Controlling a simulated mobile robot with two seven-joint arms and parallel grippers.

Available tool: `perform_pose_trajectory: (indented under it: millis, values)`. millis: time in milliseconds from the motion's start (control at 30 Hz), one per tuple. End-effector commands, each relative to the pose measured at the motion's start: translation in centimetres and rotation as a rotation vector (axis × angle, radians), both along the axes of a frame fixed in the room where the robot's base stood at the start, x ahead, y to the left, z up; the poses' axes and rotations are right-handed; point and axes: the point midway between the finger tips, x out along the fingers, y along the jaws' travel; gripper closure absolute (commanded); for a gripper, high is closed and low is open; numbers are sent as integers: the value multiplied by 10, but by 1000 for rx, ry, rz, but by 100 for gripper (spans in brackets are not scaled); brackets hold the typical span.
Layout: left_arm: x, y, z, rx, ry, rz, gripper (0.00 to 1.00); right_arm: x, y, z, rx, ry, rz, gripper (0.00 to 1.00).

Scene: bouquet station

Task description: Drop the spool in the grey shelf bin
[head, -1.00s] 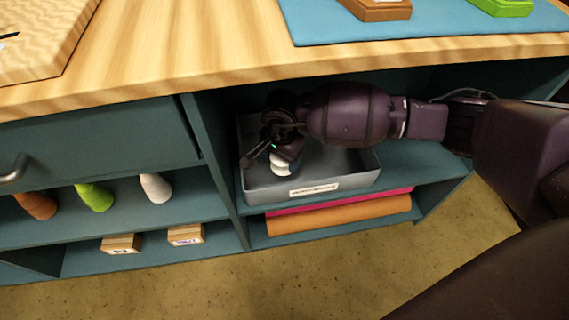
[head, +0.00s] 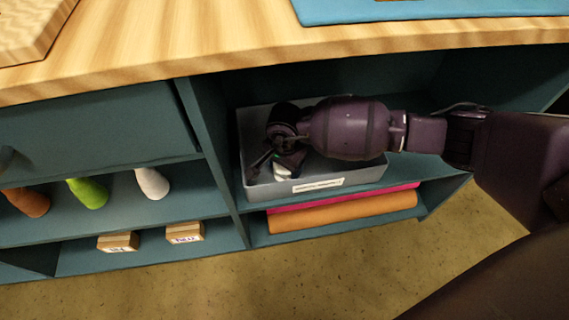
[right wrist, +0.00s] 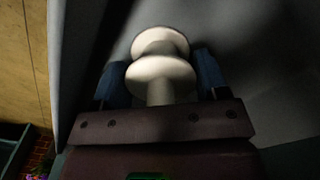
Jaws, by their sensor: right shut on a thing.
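My right gripper (head: 280,160) reaches into the grey shelf bin (head: 350,180), which stands on the upper shelf under the counter. In the right wrist view my right gripper (right wrist: 160,82) is shut on a white spool (right wrist: 160,72), with a blue pad on either side of it. In the head view the spool (head: 291,174) shows only as a small pale patch below the gripper, inside the bin's outline. The grey bin interior (right wrist: 250,60) fills the background of the wrist view. I cannot tell whether the spool touches the bin floor. My left gripper is not in view.
Pink (head: 345,197) and orange (head: 340,212) rolls lie on the shelf below the bin. Orange, green (head: 86,192) and white cones stand in the left compartment, above two small wooden blocks (head: 118,241). The counter edge (head: 300,62) overhangs my arm.

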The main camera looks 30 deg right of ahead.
Motion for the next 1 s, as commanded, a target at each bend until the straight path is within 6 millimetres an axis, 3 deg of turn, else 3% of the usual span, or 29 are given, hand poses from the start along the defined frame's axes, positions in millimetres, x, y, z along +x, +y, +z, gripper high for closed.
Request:
perform_pose_trajectory:
  millis: [33,67,233,500,633,1000]
  values:
    - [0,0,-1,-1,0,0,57,0,0,-2,0,1,0,61]
    - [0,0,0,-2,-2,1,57,0,0,-3,0,1,0,31]
    - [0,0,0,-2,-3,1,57,0,0,-2,0,1,0,7]
    - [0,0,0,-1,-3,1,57,0,0,-1,0,1,0,7]
    - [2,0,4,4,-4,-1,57,1,0,9,-1,-3,0,7]
    - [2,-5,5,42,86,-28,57,3,0,81,-1,-13,1,7]
